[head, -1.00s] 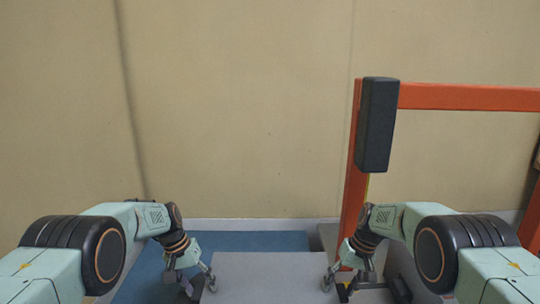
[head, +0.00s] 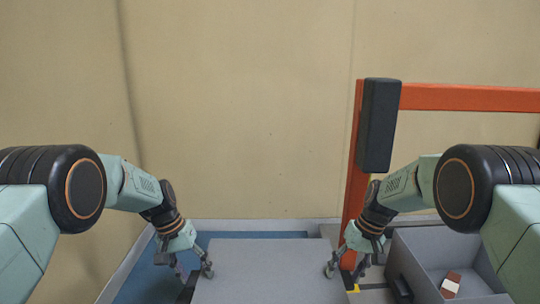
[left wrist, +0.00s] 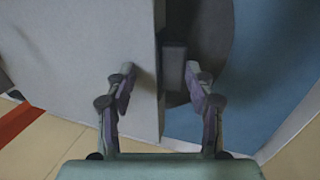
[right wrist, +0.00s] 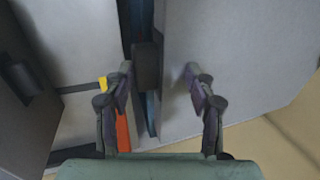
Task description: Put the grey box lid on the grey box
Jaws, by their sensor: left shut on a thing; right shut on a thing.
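The grey box lid (head: 265,272) is a flat grey panel, held roughly level between my two grippers. My left gripper (head: 193,272) is shut on the dark handle at the lid's left edge; the lid (left wrist: 80,60) also shows in the left wrist view. My right gripper (head: 345,272) is shut on the dark handle (right wrist: 147,68) at the lid's right edge. The open grey box (head: 440,243) stands to the right of the lid, apart from it, with a brown and white item (head: 451,285) inside. The lid's near edge is out of frame.
An orange rack frame (head: 470,98) with a black block (head: 377,125) rises behind my right gripper. A beige wall (head: 240,120) stands behind everything. A blue surface (head: 150,285) lies left of the lid.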

